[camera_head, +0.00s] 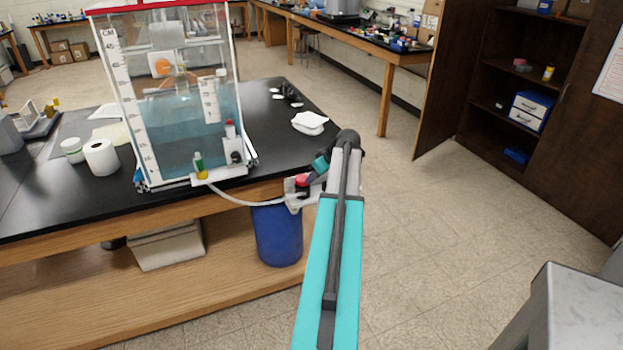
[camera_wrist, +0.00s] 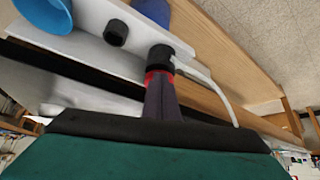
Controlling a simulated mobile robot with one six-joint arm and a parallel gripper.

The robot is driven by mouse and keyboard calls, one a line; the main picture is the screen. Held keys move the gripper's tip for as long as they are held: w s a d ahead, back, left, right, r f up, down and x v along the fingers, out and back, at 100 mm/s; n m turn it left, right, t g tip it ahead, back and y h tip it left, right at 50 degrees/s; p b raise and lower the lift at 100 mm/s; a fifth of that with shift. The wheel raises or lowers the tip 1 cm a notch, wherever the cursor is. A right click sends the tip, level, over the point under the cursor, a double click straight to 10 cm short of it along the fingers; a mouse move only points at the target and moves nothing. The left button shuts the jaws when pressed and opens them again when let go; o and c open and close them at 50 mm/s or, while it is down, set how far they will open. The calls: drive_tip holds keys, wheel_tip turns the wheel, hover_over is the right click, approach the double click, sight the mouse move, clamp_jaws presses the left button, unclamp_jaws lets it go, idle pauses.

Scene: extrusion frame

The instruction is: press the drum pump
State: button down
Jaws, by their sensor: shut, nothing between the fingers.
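The drum pump (camera_head: 299,194) is a pale block with a red top at the bench's front edge, above the blue drum (camera_head: 279,235). A white hose (camera_head: 235,200) runs from it towards the water tank. My gripper (camera_head: 307,181), below a teal body, is right at the red top from the right. In the wrist view, the dark fingers (camera_wrist: 162,99) are together and empty, their tips overlapping a red ring (camera_wrist: 158,75) below a black cylinder (camera_wrist: 159,56). I cannot tell whether they touch it. The fingers partly hide the red part.
A tall clear water tank (camera_head: 175,100) with a scale stands on the black bench (camera_head: 75,195), left of the pump. A dark cabinet (camera_head: 518,90) stands at right. The floor between is clear.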

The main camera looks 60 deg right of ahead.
drive_tip(key=b+v, duration=0.2)
drive_tip(key=v, duration=1.2)
drive_tip(key=shift+s+f, duration=0.15)
drive_tip(key=shift+s, duration=0.05)
drive_tip(key=shift+a, duration=0.1)
idle(3.1)
